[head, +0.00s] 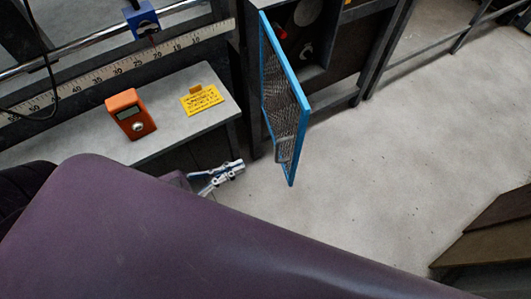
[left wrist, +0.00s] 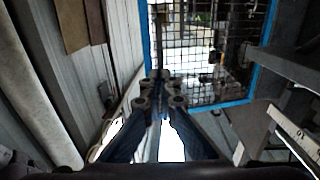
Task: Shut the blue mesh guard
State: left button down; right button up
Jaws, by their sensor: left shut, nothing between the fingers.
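The blue mesh guard (head: 282,95) stands open in the head view, swung out from the dark machine front over the floor. A grey handle (head: 284,150) is low on its mesh side. My left gripper (head: 239,167) is shut and empty, to the left of the guard's lower free end and apart from it in the picture. In the left wrist view the closed fingers (left wrist: 161,80) point toward the guard's mesh (left wrist: 205,50), which fills the upper middle inside its blue frame. My right gripper is in neither view.
Open concrete floor (head: 370,170) lies right of the guard. A brown stack (head: 490,235) is at lower right.

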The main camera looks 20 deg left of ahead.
pick_arm(q)
jog(key=x, duration=0.8)
jog(key=shift+w+d, duration=0.15)
jog(key=shift+w, duration=0.05)
